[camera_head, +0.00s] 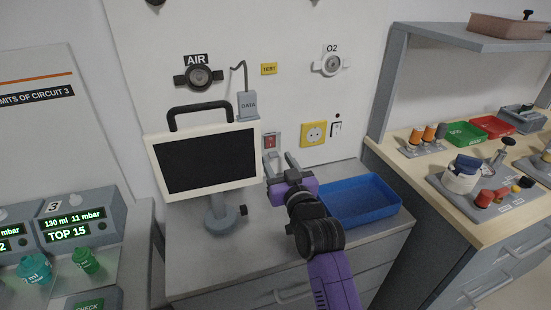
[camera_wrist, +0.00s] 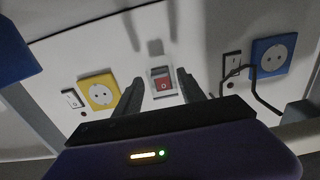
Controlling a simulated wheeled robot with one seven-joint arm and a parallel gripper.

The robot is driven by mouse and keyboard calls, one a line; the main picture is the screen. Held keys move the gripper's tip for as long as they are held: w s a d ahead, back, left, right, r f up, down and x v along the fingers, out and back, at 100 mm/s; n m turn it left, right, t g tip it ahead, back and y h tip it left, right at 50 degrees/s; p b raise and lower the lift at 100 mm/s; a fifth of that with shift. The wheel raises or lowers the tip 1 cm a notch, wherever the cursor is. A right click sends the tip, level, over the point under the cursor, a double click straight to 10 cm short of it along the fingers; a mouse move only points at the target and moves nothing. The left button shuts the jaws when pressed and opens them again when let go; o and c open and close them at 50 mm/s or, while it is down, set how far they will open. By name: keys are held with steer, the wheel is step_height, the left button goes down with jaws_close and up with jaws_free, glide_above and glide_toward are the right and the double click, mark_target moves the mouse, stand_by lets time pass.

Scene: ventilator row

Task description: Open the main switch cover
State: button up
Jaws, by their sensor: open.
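The main switch is a red rocker (camera_head: 270,141) on the white wall, just right of the monitor. In the wrist view the red rocker (camera_wrist: 163,85) shows between my fingers, with a pale grey cover (camera_wrist: 160,72) around it. The cover looks closed over the rocker, but it is too small to be sure. My gripper (camera_head: 280,160) is open and empty, just below and in front of the switch in the head view. In the wrist view my gripper (camera_wrist: 163,93) has one finger on each side of the switch. Contact with the cover cannot be told.
The monitor (camera_head: 205,160) stands close on the left. A yellow socket (camera_head: 313,134) and a small rocker switch (camera_head: 336,129) are on the right. A blue tray (camera_head: 365,211) lies below on the counter. A blue socket (camera_wrist: 273,53) with a black cable shows in the wrist view.

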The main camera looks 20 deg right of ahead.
steer(key=shift+w, duration=1.05)
jaws_close()
steer(key=shift+r+p, duration=0.15)
steer(key=shift+p, duration=0.15)
